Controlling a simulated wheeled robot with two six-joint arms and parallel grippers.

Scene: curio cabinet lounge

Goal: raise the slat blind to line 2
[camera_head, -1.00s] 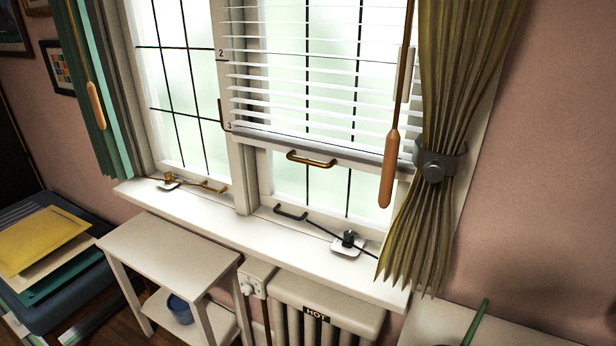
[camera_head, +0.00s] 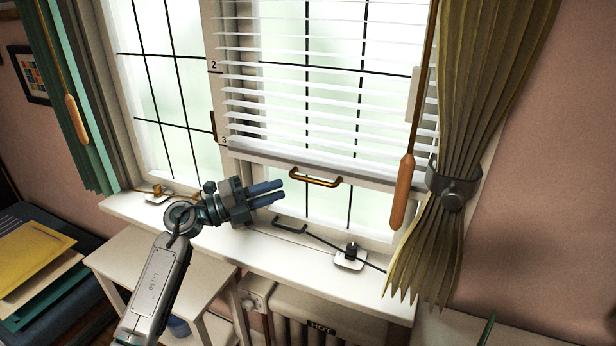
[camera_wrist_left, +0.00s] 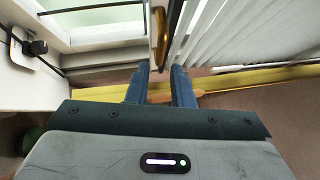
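The white slat blind (camera_head: 330,100) hangs over the right window. Its bottom rail (camera_head: 262,157) is just below the mark 3 (camera_head: 223,139); the mark 2 (camera_head: 213,65) is higher on the window post. A brass handle (camera_head: 315,178) sits on the bottom rail. My left gripper (camera_head: 284,190) is open and empty, its fingers pointing right, just left of the handle and apart from it in the head view. In the left wrist view the brass handle (camera_wrist_left: 159,38) lies ahead of the open fingers (camera_wrist_left: 160,88). My right gripper is out of view.
A dark handle (camera_head: 289,226) and a cord cleat (camera_head: 350,257) are at the sill (camera_head: 270,250). A wooden cord pull (camera_head: 403,190) hangs beside the gathered olive curtain (camera_head: 460,150). A white side table (camera_head: 135,262) stands below my left arm.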

